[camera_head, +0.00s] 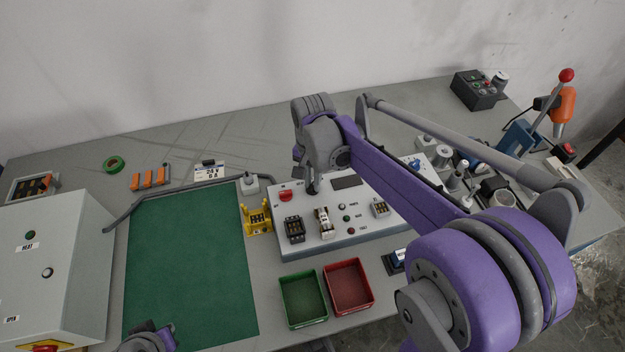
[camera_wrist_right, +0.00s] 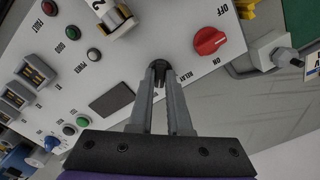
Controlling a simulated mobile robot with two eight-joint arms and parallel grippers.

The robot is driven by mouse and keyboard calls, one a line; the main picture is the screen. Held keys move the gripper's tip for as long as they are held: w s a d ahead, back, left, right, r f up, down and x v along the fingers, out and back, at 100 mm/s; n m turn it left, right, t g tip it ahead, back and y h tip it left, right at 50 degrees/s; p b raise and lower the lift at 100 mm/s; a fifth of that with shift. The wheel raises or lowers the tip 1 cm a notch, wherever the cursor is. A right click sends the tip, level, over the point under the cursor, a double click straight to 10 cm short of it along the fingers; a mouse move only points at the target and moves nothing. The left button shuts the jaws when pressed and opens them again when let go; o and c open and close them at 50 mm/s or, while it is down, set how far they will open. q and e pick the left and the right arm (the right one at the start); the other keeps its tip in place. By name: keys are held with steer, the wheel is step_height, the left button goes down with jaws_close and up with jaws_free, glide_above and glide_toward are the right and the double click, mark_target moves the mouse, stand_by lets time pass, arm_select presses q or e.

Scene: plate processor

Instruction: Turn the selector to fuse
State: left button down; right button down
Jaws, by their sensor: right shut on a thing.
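The selector (camera_wrist_right: 158,65) is a small dark knob on the light panel of the test box, between my fingertips in the right wrist view. The word RELAY is printed just to its right. Any other label around it is hidden by my fingers. My right gripper (camera_wrist_right: 160,75) is shut on the selector. In the head view my right gripper (camera_head: 312,187) reaches down to the back part of the white test box (camera_head: 335,240), and the selector itself is hidden there. Of my left arm only a grey and purple part shows at the bottom edge; its fingers are not seen.
A red ON/OFF knob (camera_wrist_right: 209,41) sits close to my right fingers; it also shows in the head view (camera_head: 285,196). A dark display (camera_wrist_right: 111,100), lamps and sockets share the panel. A green bin (camera_head: 303,300) and a red bin (camera_head: 348,288) stand in front. The green mat (camera_head: 185,270) is clear.

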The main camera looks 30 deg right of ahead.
steer(key=shift+n, duration=0.3)
steer(key=n, duration=0.3)
arm_select(q)
steer(key=shift+r, duration=0.1)
arm_select(e)
steer(key=shift+n, duration=2)
steer(key=c, duration=0.9)
jaws_free()
steer(key=shift+o, duration=0.2)
arm_select(q)
steer(key=shift+w+r+p, duration=0.1)
steer(key=shift+r+p, duration=0.45)
arm_select(e)
step_height(320, 180, up, 11)
steer(key=shift+f, duration=0.1)
